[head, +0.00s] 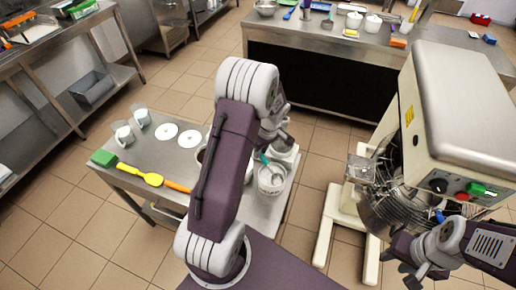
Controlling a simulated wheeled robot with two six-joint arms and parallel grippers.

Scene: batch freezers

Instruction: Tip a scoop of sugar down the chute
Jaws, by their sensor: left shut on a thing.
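My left gripper (268,150) is shut on the teal handle of a scoop (264,159), partly hidden by my own arm. The scoop's head is at the mouth of a white tub (271,188) on the small steel table; I cannot tell how much sugar it holds. The chute (361,168) looks like the small open metal box on the left side of the big cream mixer, to the right of the tub. My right gripper (414,277) is low at the right, in front of the mixer; its jaw opening is unclear.
Floor shows between table and mixer.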

